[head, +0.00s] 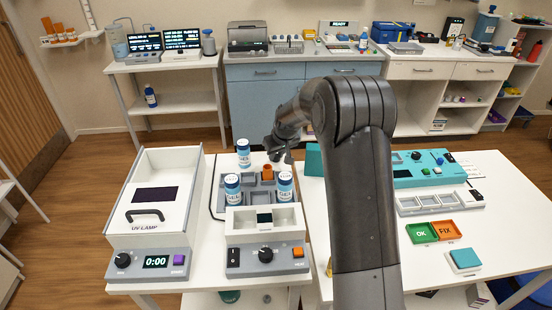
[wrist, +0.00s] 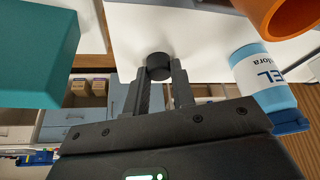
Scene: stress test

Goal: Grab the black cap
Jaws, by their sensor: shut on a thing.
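The black cap (wrist: 158,60) is a small dark cylinder in the wrist view, between the tips of my gripper (wrist: 160,74). The two fingers are shut on it, one on each side. In the head view my gripper (head: 284,150) is above the white table, just behind the grey tray and right of its back bottle. The cap cannot be made out clearly there, as the dark gripper blends with it.
The grey tray (head: 254,198) holds several blue-and-white bottles (head: 285,186) and an orange vial (head: 267,171). In the wrist view a bottle (wrist: 264,80) and orange vial (wrist: 285,14) are close on the right. A teal block (wrist: 36,50) is at left.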

